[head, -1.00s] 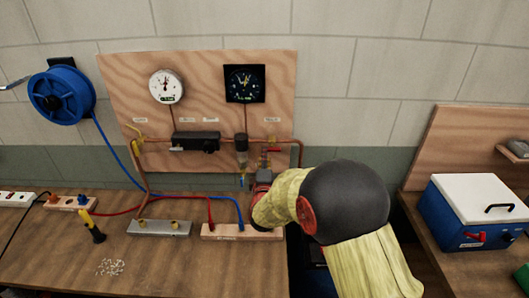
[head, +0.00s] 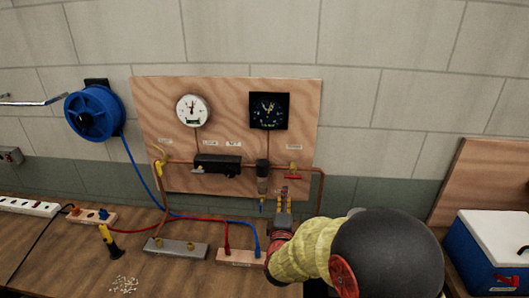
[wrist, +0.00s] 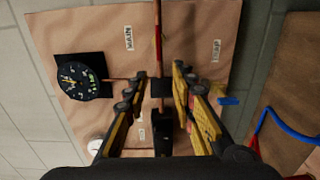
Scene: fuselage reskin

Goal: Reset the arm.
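My gripper (head: 283,193) is at the lower right part of the plywood gauge board (head: 228,95), its yellow fingers pointing up near the red valve handle (head: 292,177). In the wrist view my gripper (wrist: 158,78) has its two fingers spread apart. A pipe and black fittings show in the gap behind them, and nothing is visibly held. Whether the fingers touch the pipework, I cannot tell. My arm in its yellow sleeve reaches in from the lower right of the head view and hides part of the bench.
The board carries a white gauge (head: 193,111), a black dial (head: 269,110) and copper pipes. A blue hose reel (head: 93,113) hangs at left. The wooden bench (head: 60,250) holds a power strip (head: 28,207) and red and blue hoses. A blue-and-white box (head: 492,250) stands at right.

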